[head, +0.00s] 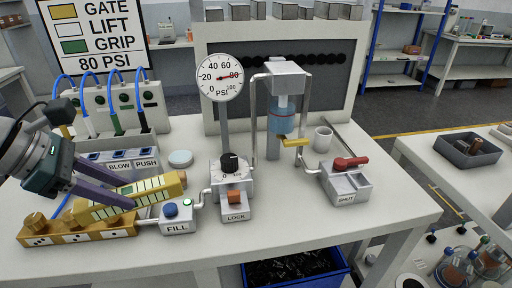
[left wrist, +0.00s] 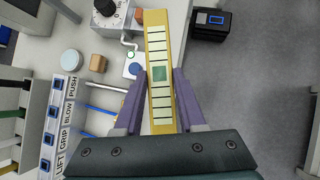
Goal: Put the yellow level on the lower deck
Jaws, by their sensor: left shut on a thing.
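The yellow level (head: 150,192) is a long yellow bar with a pale scale strip and a green square. My left gripper (head: 118,200) is shut on it, one purple finger on each side, at the left of the workbench. In the head view it appears just above or against a brass block with knobs; I cannot tell if they touch. In the left wrist view the level (left wrist: 162,45) points away between the fingers of the left gripper (left wrist: 160,78). A lower shelf (head: 420,240) under the right-hand table holds bottles; it may be the lower deck. My right gripper is not in view.
The brass block (head: 112,234) lies along the bench's front left. The FILL box (head: 178,218), LOCK valve (head: 236,203), pressure gauge (head: 221,78) and SHUT box (head: 346,185) stand to its right. A blue bin (head: 298,275) sits below the bench. The bench's front right is clear.

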